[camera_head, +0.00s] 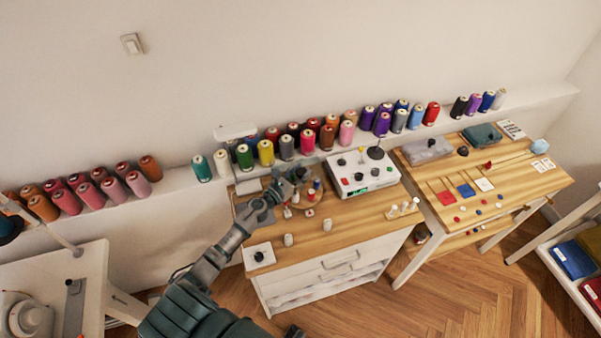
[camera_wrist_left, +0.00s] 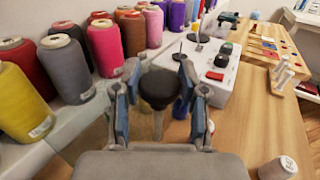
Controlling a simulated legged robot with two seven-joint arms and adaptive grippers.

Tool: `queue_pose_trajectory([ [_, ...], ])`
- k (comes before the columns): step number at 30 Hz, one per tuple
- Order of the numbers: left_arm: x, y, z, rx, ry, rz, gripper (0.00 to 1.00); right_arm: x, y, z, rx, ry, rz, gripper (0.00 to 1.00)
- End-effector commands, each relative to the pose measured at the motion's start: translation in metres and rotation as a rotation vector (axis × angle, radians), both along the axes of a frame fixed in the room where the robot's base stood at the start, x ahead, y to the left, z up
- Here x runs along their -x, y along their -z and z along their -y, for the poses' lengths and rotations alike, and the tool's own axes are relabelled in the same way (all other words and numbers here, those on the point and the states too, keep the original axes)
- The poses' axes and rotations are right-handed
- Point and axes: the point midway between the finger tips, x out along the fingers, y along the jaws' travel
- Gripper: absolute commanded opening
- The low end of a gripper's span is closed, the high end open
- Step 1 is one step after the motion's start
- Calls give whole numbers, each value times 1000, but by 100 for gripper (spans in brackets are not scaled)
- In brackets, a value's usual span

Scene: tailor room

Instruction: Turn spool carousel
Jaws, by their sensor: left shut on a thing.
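The spool carousel (camera_head: 322,201) is a round wooden piece with small spools on it, on the wooden top of the white cabinet. My left gripper (camera_head: 286,181) reaches over it from the front left and covers part of it. In the left wrist view the fingers of my left gripper (camera_wrist_left: 158,92) stand on both sides of a dark round knob (camera_wrist_left: 158,86) and are shut on it. Most of the carousel is hidden behind the gripper there. My right gripper is not in view.
A white control box (camera_head: 362,173) stands right of the carousel. Tall thread cones (camera_head: 265,152) line the ledge behind. Two small pale spools (camera_head: 288,240) stand in front, and a small peg rack (camera_head: 403,210) is at the right.

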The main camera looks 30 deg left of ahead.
Motion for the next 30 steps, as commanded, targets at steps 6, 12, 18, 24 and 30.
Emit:
queue_pose_trajectory([
  [6,1,4,1,0,1,-7,0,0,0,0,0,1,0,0],
  [12,1,3,1,-1,1,-5,67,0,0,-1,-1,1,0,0],
  [18,1,1,0,-1,0,-3,67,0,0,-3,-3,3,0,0],
  [24,21,3,-3,-1,0,-5,67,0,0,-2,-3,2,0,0],
  [30,65,5,-12,1,0,-7,67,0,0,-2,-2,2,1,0],
])
